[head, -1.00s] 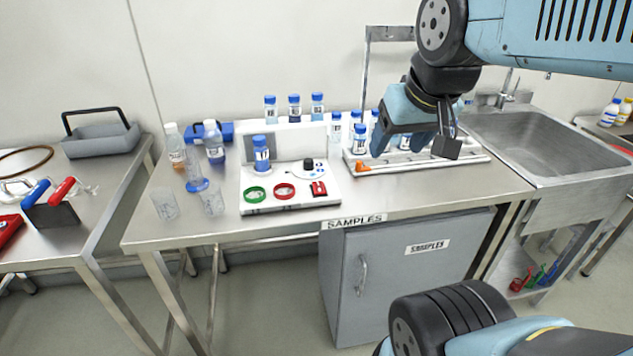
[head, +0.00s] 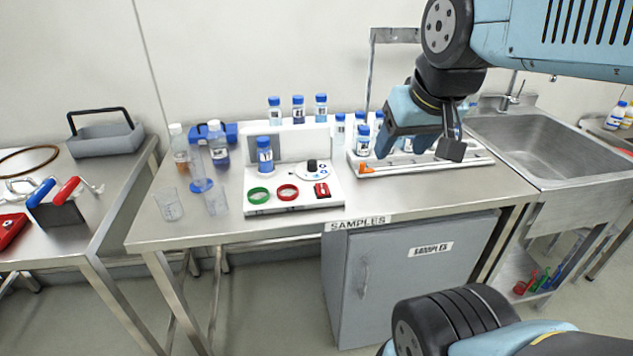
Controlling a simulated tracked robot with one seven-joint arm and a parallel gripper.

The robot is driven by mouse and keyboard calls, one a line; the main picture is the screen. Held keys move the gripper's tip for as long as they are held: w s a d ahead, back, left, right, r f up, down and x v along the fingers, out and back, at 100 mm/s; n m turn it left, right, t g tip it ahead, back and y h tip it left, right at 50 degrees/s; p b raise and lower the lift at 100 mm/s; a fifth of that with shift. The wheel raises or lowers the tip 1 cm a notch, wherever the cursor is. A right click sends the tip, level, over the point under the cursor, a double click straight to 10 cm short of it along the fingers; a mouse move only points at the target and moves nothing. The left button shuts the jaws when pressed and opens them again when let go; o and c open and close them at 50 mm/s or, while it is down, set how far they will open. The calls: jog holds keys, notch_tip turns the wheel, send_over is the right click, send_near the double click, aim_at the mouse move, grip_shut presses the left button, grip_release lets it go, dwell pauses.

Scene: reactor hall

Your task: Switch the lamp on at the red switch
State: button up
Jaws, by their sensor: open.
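The red switch (head: 322,190) sits on the front right of a white device (head: 300,204) on the steel table. A green ring (head: 258,195) and a red ring (head: 287,192) lie to its left on the same base, and a black knob (head: 312,166) stands behind it. No lit lamp can be made out. My gripper (head: 418,147) is open above the white sample tray, to the right of the switch and apart from it. Its fingers look empty.
A sample tray (head: 400,171) with several blue-capped bottles stands right of the device. Beakers and bottles (head: 218,143) crowd its left side. A sink (head: 540,145) is at the right. The table front (head: 400,205) is clear.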

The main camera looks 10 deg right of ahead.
jog(key=shift+w+a, duration=0.1)
jog(key=shift+w, duration=0.3)
jog(key=c, duration=0.3)
jog(key=w+a, duration=0.1)
jog(key=w, duration=0.2)
jog(key=w+g, duration=0.1)
jog(key=w, duration=0.2)
jog(key=w+a+f+g, duration=0.1)
jog(key=w, duration=0.2)
jog(key=shift+w+a, duration=0.3)
jog(key=shift+w, duration=0.05)
grip_shut()
jog(key=w+a+f+g, duration=0.1)
jog(key=w+a+f, duration=0.1)
jog(key=w, duration=0.3)
jog(key=w+a+f, duration=0.3)
jog(key=w+f, duration=0.1)
jog(key=w, duration=0.1)
jog(key=shift+w+g, duration=0.35)
jog(key=shift+g, duration=0.05)
